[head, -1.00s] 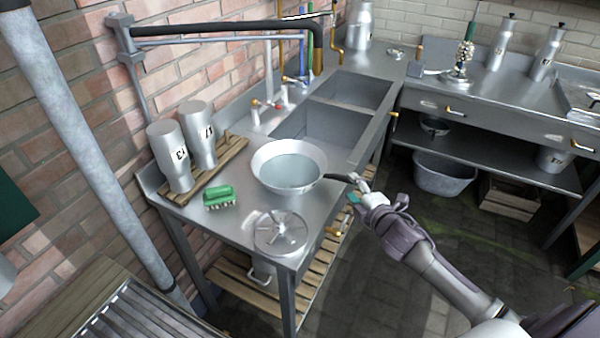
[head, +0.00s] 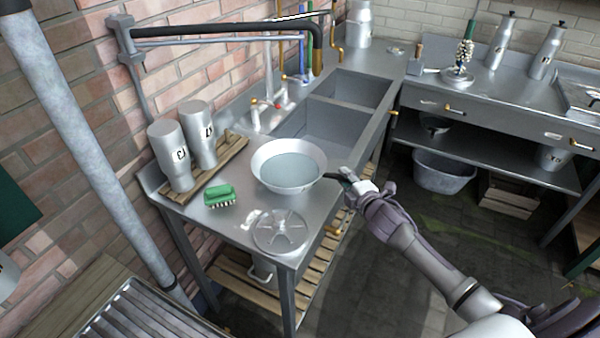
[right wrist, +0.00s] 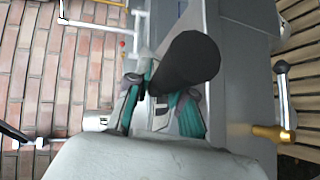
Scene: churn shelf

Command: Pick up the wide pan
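The wide pan (head: 289,168) is a round, light metal pan with a pale bluish inside. It sits on the steel counter near the sink, its dark handle (head: 334,176) pointing right over the counter's edge. My right gripper (head: 350,180) is at the handle's outer end. In the right wrist view the dark, round handle end (right wrist: 187,62) juts toward the camera between the teal-padded fingers of the right gripper (right wrist: 157,100). The handle hides part of the fingers, so their grip on it is unclear. My left gripper is not in view.
A green brush (head: 219,195) and a round spoked metal disc (head: 280,232) lie near the pan. Two numbered metal churns (head: 170,155) stand on a wooden rack to the left. The double sink (head: 335,125) is behind the pan. Brass-ended levers (head: 335,230) stick out along the counter's front.

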